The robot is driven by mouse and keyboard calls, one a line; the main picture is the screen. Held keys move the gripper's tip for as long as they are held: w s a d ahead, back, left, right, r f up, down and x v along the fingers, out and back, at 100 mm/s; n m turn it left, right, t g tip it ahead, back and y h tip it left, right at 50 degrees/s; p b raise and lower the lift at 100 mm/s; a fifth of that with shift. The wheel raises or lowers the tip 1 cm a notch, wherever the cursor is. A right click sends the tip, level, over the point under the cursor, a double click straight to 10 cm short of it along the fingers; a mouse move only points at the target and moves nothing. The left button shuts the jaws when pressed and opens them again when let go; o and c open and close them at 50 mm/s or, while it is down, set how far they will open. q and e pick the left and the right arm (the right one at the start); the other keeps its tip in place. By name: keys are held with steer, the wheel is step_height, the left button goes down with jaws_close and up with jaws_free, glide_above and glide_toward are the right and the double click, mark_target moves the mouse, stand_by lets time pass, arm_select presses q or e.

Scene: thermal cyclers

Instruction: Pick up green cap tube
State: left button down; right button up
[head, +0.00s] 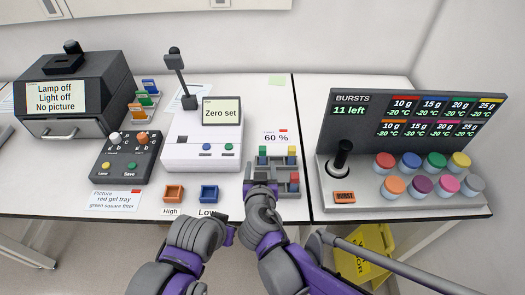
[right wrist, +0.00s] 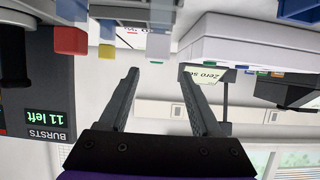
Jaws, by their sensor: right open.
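A small rack (head: 283,167) holds several small colour-capped tubes, beside the 60 % label. A green cap (head: 263,160) shows very small on the rack's left side. A yellow cap (head: 292,150) is at the back right and a red cap (head: 295,177) at the right. In the right wrist view, which is upside down, a red cap (right wrist: 70,40) and a yellow cap (right wrist: 107,51) show near the top. My right gripper (head: 261,187) is at the rack's front left; its fingers (right wrist: 157,95) are apart and empty. My left gripper (head: 229,236) is low, before the table edge, its jaws unclear.
The white Zero set device (head: 202,150) stands left of the rack. An orange tray (head: 174,193) and a blue tray (head: 209,193) lie in front of it. The BURSTS panel (head: 400,115) and several coloured-lid jars stand on the right.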

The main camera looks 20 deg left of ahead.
mark_target(263, 152)
steer(key=x, duration=0.3)
steer(key=shift+w+f, duration=0.1)
steer(key=shift+w, duration=0.1)
steer(key=x, duration=0.4)
steer(key=shift+w+d, duration=0.1)
steer(key=shift+w, duration=0.65)
steer(key=shift+s, duration=0.1)
jaws_close()
